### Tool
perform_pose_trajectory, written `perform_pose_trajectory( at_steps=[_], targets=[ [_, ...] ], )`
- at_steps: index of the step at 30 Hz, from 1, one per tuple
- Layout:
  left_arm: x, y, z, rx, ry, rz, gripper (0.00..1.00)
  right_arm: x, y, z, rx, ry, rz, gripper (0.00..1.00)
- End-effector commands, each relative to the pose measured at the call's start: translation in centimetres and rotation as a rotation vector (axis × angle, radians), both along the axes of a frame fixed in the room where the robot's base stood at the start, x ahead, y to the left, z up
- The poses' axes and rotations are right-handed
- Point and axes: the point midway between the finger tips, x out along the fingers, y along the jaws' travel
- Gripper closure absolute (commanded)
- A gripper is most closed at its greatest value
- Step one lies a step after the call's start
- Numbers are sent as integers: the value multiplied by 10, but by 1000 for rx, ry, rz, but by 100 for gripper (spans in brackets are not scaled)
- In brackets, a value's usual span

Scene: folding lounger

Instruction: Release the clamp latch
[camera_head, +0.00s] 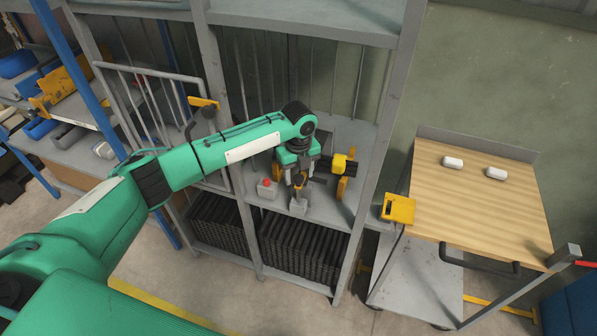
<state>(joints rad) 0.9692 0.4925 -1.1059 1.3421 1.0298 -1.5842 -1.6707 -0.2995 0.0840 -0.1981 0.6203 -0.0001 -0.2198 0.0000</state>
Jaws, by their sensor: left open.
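My left gripper (300,176) reaches down over the grey shelf, with its upper part covered by my green arm. It is open. Below it, a small upright piece with an orange-yellow part stands on a grey block (298,206); this looks like the clamp latch, but its shape is too small to be sure. I cannot tell whether the fingers touch it. Just right of the gripper is a black and yellow fixture (346,165) with upright yellow plates. My right gripper is not in view.
A grey box with a red button (267,188) sits left of the gripper. Shelf posts (372,165) and a barred gate (150,95) frame the space. Black slatted stacks (300,248) fill the lower shelf. A wood-topped cart (480,205) stands right, carrying two white items.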

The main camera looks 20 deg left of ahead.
Motion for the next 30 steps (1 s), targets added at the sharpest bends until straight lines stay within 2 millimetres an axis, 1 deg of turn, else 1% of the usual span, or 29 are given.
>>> perform_pose_trajectory(
  at_steps=[3, 10, 11, 15, 17, 18, 25, 30],
  targets=[
    [0, 0, -5, 1, 1, 0, 48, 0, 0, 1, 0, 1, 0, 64],
    [0, 0, -6, 1, 1, 0, 48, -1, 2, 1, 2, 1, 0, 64],
    [0, 0, -6, 1, 0, 1, 50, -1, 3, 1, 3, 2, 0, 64],
    [0, 0, -6, 1, 0, 1, 77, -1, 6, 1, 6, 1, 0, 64],
    [0, 0, -6, 1, 0, 1, 89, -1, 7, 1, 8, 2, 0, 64],
    [0, 0, -6, 1, 0, 1, 92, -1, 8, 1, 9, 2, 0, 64],
    [0, 0, -4, 1, 1, 19, 92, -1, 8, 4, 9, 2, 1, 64],
    [0, 0, -2, 1, 0, 80, 92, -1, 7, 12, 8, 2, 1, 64]
  ],
)
